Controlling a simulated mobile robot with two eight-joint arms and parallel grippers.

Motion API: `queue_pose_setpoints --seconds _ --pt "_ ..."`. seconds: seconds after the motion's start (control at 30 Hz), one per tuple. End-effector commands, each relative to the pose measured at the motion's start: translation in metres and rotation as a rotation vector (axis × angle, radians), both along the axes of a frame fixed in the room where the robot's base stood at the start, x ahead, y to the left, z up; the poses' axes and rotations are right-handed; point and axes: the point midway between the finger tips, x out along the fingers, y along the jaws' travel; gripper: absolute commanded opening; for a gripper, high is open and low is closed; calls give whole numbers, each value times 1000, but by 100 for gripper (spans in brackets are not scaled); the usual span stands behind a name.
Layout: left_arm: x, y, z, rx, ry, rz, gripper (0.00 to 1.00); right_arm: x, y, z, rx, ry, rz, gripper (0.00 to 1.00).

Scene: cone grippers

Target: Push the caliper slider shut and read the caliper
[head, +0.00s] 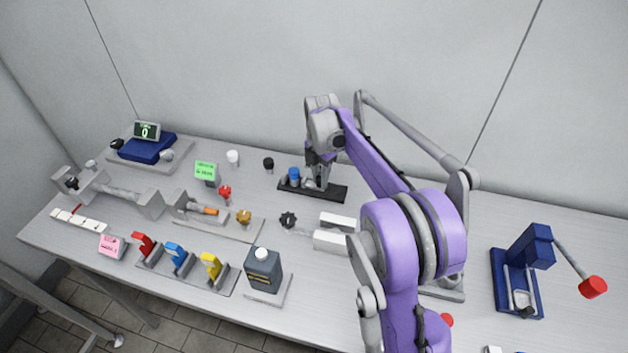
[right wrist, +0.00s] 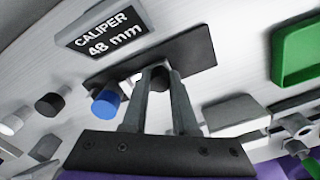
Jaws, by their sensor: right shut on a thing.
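The caliper's black base (head: 330,192) lies at the back middle of the bench, with a blue knob (head: 294,175) at its left end. In the right wrist view the base (right wrist: 195,62) lies behind my fingers, and the blue knob (right wrist: 105,103) is just left of them. The caliper display (right wrist: 105,38) reads "CALIPER 48 mm". My right gripper (head: 318,184) reaches down over the caliper. In the right wrist view its fingers (right wrist: 159,78) are close together on a part of the caliper, seemingly the slider, which they mostly hide. My left gripper is in neither view.
A blue scale (head: 147,149) stands at the far left. Red, blue and yellow levers stand in a row along the front, beside a dark bottle (head: 263,268). White blocks (head: 332,241) lie in front of the caliper. A blue lever press (head: 527,262) stands right of my arm.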

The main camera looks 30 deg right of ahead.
Motion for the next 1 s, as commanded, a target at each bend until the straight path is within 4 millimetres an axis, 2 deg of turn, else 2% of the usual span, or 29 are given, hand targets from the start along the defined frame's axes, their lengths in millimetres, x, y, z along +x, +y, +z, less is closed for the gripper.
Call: queue_pose_setpoints --seconds 1.0 --pt "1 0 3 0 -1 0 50 7 5 0 -1 -1 0 0"
